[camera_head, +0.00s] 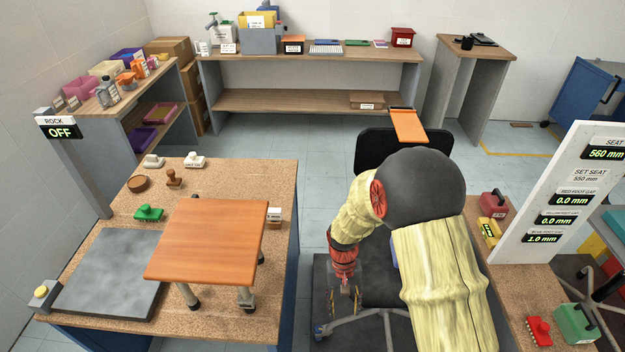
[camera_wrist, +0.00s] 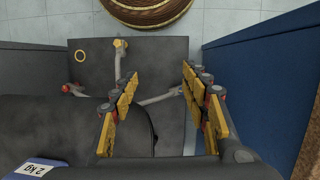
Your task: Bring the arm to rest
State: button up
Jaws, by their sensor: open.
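My gripper (camera_head: 343,298) hangs low between the left workbench and the right bench, at the end of my bent, yellow-sleeved arm. In the wrist view my gripper (camera_wrist: 158,80) is open, its yellow-padded fingers spread with nothing held between them. Below it are a dark plate (camera_wrist: 95,55) and grey chair-base legs (camera_wrist: 118,62) with coloured ends. A black chair (camera_head: 372,150) stands behind my arm, which hides much of it. A dark rounded part at the lower left of the wrist view carries a "2 kg" label (camera_wrist: 38,170).
The left workbench (camera_head: 110,205) bears a small wooden-topped stool (camera_head: 210,240), a grey slab (camera_head: 110,275) and stamps. The right bench (camera_head: 510,290) holds a white readout board (camera_head: 565,200), showing seat 560 mm. A blue side panel (camera_wrist: 250,75) stands close right of my fingers. Floor is clear behind.

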jog(key=s+d+r+t+p, duration=0.1)
jog(key=s+d+r+t, duration=0.2)
jog(key=r, duration=1.1)
jog(key=s+d+r+t+p, duration=0.2)
jog(key=s+r, duration=0.5)
jog(key=r, duration=0.7)
jog(key=s+d+r+t+p, duration=0.2)
jog(key=s+d+r+t, duration=0.1)
jog(key=r, duration=1.1)
jog(key=s+d, duration=0.1)
jog(key=s, duration=0.1)
jog(key=shift+s+d+r+t+y, duration=0.3)
jog(key=shift+s+t+y, duration=0.1)
jog(key=shift+d, duration=0.1)
